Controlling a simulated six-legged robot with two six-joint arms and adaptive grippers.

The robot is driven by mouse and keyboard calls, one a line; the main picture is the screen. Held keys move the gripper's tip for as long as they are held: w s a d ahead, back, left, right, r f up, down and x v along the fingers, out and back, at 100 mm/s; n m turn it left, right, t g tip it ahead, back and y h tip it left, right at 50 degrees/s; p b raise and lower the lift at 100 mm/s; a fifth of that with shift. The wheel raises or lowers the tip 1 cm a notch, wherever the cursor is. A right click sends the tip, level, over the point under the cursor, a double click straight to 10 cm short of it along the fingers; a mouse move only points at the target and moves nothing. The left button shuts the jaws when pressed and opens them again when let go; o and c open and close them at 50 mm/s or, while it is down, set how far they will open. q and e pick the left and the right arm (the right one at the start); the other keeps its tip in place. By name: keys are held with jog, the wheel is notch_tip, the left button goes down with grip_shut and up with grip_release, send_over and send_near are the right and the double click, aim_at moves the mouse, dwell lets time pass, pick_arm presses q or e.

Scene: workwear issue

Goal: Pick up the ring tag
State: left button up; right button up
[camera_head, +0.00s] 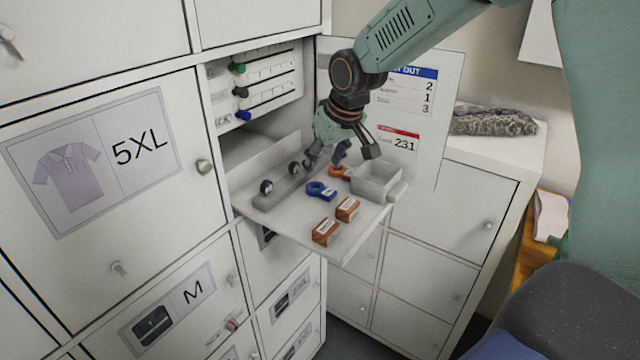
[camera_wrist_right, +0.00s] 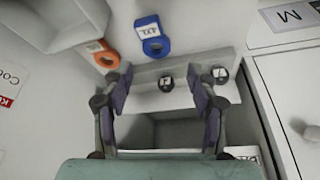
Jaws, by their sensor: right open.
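A blue ring tag (camera_head: 321,190) with a white label lies on the pull-out shelf (camera_head: 350,238). An orange ring tag (camera_head: 340,171) lies behind it, next to the grey tray. In the right wrist view the blue ring tag (camera_wrist_right: 154,40) is at the upper middle, and the orange ring tag (camera_wrist_right: 104,55) is to its left. My right gripper (camera_head: 341,157) is open and empty above the back of the shelf, close to the orange ring tag. In the wrist view its fingers (camera_wrist_right: 162,80) are spread, with both tags beyond them. My left gripper is not in view.
A grey open tray (camera_head: 378,180) sits at the shelf's right edge. Two orange-brown boxes (camera_head: 326,232) stand near the front. A grey rail with black round knobs (camera_head: 266,187) runs along the left. Locker doors and an opened door panel (camera_head: 440,80) flank the shelf.

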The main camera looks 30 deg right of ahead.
aim_at(318, 190)
jog(key=shift+w+d+f, duration=0.1)
jog(key=shift+w, duration=0.1)
jog(key=shift+w+a+f, duration=0.1)
jog(key=shift+a+f, duration=0.2)
jog(key=shift+f, duration=0.6)
jog(key=p+x, duration=0.1)
jog(key=x, duration=0.3)
jog(key=shift+w+d+f+p, duration=0.1)
jog(key=shift+d+f+p, duration=0.1)
jog(key=shift+p, duration=0.15)
jog(key=shift+w+f, duration=0.2)
jog(key=shift+f, duration=0.25)
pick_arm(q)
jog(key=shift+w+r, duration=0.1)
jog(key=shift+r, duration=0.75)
pick_arm(e)
jog(key=shift+a, duration=0.15)
jog(key=c, duration=0.7)
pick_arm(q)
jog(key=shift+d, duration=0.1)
